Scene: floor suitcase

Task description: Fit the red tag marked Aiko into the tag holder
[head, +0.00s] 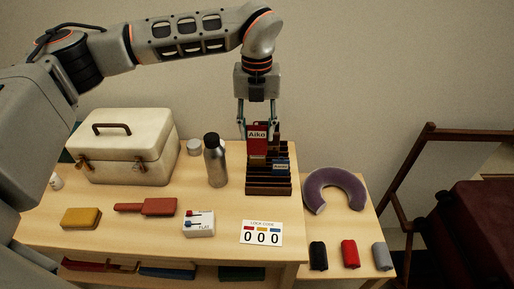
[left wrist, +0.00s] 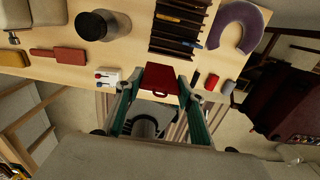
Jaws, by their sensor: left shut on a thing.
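My left gripper (head: 257,122) points down and is shut on the red tag (head: 257,143), which has a white label reading Aiko. The tag hangs upright in front of the upper back part of the dark wooden slotted tag holder (head: 268,190). In the left wrist view the red tag (left wrist: 160,79) is between the fingertips (left wrist: 158,92), apart from the holder (left wrist: 178,28) in the picture. A blue tag (head: 281,165) with a small label stands in the holder. The red tag hides some slots. My right gripper is not in view.
A steel bottle (head: 215,162) stands left of the holder, and a purple neck pillow (head: 334,188) lies to its right. A cream case (head: 122,150) is at the back left. A lock code card (head: 261,233) reading 000 and a white box (head: 199,224) are in front.

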